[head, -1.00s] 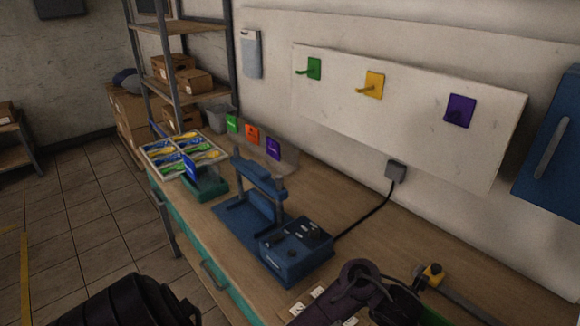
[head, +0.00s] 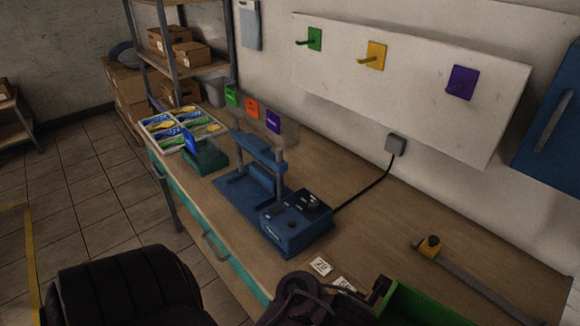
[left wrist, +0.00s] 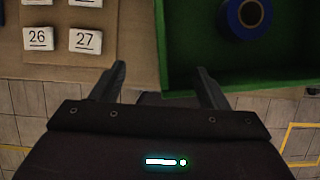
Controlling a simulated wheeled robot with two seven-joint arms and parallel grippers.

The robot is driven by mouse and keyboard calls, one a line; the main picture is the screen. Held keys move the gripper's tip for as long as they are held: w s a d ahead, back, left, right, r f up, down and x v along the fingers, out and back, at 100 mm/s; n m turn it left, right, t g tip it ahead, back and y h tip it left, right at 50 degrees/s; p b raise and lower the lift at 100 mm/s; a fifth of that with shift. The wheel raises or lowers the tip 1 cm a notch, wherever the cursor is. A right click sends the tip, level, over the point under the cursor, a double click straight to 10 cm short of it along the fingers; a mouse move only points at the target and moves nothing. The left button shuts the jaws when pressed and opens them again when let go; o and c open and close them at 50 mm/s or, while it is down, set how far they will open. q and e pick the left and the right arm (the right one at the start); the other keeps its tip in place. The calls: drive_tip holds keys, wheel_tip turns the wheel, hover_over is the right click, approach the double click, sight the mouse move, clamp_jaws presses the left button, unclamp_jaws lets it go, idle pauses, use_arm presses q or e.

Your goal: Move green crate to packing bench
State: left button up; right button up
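The green crate (head: 428,305) is at the lower right of the head view, cut off by the bottom edge, by the wooden workbench. In the left wrist view the crate (left wrist: 225,82) fills the upper right, with a blue roll inside. My left gripper (left wrist: 164,80) is open. In that view its fingers lie either side of the crate's left wall, one outside and one over the crate; contact cannot be told. In the head view my dark left wrist is at the bottom, left of the crate. My right gripper is not in view. I cannot identify a packing bench.
Number cards (head: 320,266) lie near the crate. A yellow-headed bar (head: 430,244) lies behind it. Shelves (head: 160,50) stand at the back left; the floor at left is open.

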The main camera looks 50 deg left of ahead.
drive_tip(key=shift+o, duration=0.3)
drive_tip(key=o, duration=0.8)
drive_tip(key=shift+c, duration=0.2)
